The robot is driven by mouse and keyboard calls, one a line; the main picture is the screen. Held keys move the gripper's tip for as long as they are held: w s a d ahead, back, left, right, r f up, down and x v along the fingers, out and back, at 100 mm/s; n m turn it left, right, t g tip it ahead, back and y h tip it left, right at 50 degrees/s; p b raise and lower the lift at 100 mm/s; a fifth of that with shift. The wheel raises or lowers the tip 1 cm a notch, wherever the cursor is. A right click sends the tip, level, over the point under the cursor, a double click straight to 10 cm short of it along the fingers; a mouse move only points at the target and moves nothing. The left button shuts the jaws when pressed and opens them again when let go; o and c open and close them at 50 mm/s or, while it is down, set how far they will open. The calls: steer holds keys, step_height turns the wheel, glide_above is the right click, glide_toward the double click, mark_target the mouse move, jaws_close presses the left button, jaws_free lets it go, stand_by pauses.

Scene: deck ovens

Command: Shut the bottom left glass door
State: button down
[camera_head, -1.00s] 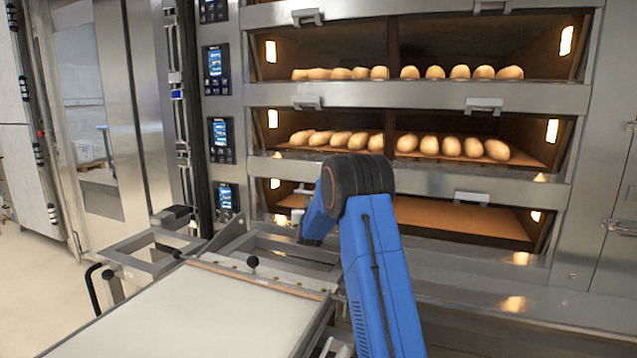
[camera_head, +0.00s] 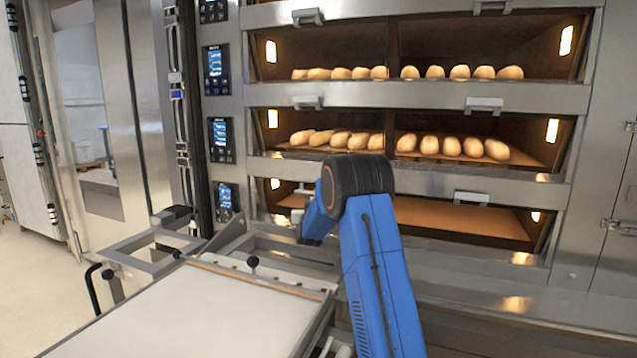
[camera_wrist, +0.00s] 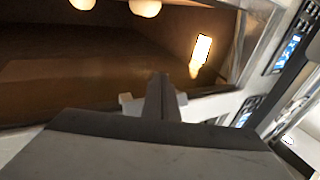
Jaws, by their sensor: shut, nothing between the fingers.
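The bottom deck of the oven (camera_head: 450,215) is the lowest lit opening in the head view, empty on its visible right side. Its left part, with the bottom left glass door, is mostly behind my blue arm. I cannot tell how far that door stands open. My gripper is at this left part, largely hidden in the head view. In the wrist view my gripper (camera_wrist: 160,84) is shut and empty, its fingertips overlapping a small pale handle (camera_wrist: 129,103). I cannot tell whether they touch. A lit lamp (camera_wrist: 201,50) shows beyond.
A loading table (camera_head: 190,310) with a pale top and metal frame stands in front at the lower left. Upper decks hold several loaves (camera_head: 450,146). Control panels (camera_head: 220,140) line the oven's left side. A bottom right handle (camera_head: 471,198) is visible.

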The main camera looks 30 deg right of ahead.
mark_target(307, 192)
steer(key=shift+a+r, duration=0.1)
steer(key=shift+r, duration=2.4)
steer(key=shift+s+a+f, duration=0.1)
steer(key=shift+s+f, duration=0.1)
steer(key=shift+s, duration=0.05)
steer(key=f+v, duration=0.1)
steer(key=v, duration=0.5)
steer(key=shift+s, duration=0.25)
steer(key=shift+a, duration=0.15)
